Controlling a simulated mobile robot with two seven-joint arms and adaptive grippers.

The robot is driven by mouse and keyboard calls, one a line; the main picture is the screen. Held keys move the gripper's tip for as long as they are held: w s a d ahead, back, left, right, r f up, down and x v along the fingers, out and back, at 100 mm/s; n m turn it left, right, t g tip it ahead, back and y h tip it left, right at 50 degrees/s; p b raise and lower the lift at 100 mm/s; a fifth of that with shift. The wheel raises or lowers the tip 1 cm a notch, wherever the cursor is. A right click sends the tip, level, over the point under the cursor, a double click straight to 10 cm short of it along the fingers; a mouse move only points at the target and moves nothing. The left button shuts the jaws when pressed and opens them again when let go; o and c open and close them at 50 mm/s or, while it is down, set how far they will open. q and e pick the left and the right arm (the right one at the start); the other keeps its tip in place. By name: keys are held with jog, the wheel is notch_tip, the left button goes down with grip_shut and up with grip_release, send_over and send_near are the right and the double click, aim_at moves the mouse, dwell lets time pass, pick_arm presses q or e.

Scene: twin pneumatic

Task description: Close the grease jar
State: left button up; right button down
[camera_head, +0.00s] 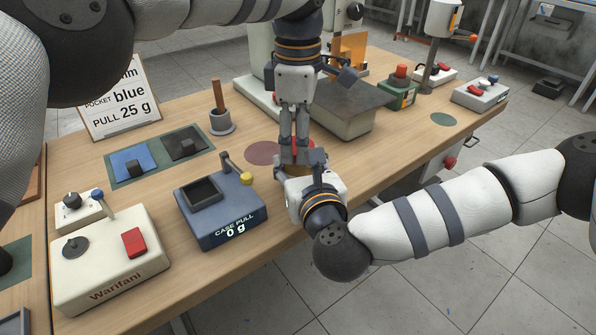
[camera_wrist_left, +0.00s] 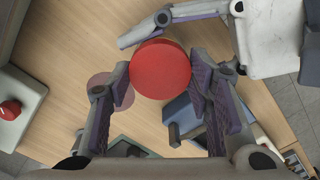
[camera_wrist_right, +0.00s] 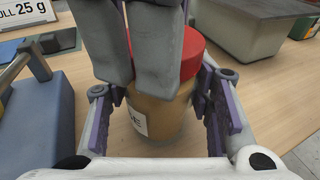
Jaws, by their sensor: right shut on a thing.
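The grease jar (camera_wrist_right: 165,118) is a tan jar with a white label, standing upright on the table. Its round red lid (camera_wrist_left: 161,68) sits at the jar's top; whether it is seated or threaded cannot be told. My right gripper (camera_head: 291,172) is shut on the jar body, and its fingers flank the jar in the right wrist view (camera_wrist_right: 165,108). My left gripper (camera_head: 294,158) points down from above with its fingers on both sides of the lid, which fills the gap in the left wrist view (camera_wrist_left: 160,82). Firm contact there is unclear. In the head view the grippers hide most of the jar.
A blue scale reading 0 g (camera_head: 222,206) stands left of the jar. A grey-topped machine (camera_head: 345,105) stands behind it. A Warifani control box (camera_head: 110,262) is at front left. A dark red disc mark (camera_head: 262,153) lies on the bare table beside the grippers.

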pick_arm(q)
jog(key=m, duration=1.3)
jog(key=o, duration=1.3)
jog(key=shift+c, duration=0.2)
jog(key=shift+r, duration=2.25)
